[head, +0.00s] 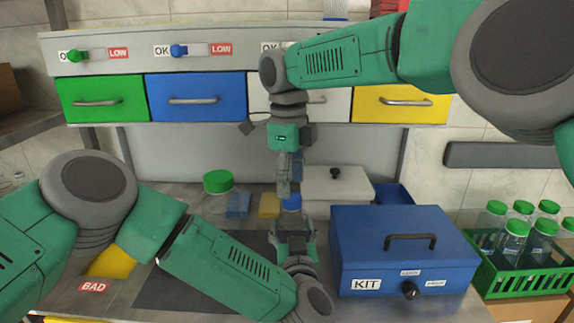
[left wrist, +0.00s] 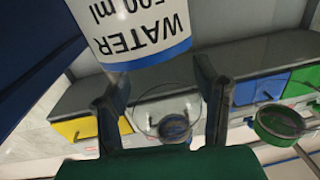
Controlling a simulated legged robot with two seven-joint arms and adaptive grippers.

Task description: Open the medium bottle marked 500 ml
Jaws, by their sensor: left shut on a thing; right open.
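The medium bottle has a blue cap (head: 291,202) and stands near the middle of the worktop in the head view. In the left wrist view its label (left wrist: 140,35) reads WATER and 500 ml, upside down in the picture. My left gripper (head: 292,240) is shut on the bottle from the front, low on the body; its two fingers (left wrist: 163,105) show on either side of the clear body. My right gripper (head: 290,183) comes down from above, open, just over the blue cap. Whether its fingers touch the cap is hard to see.
A blue KIT box (head: 375,279) stands close on the right. A green-lidded container (head: 217,181), a blue piece (head: 238,205) and a yellow piece (head: 269,206) lie behind left. A green crate (head: 515,281) of green-capped bottles is at right. Drawers (head: 195,98) hang above.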

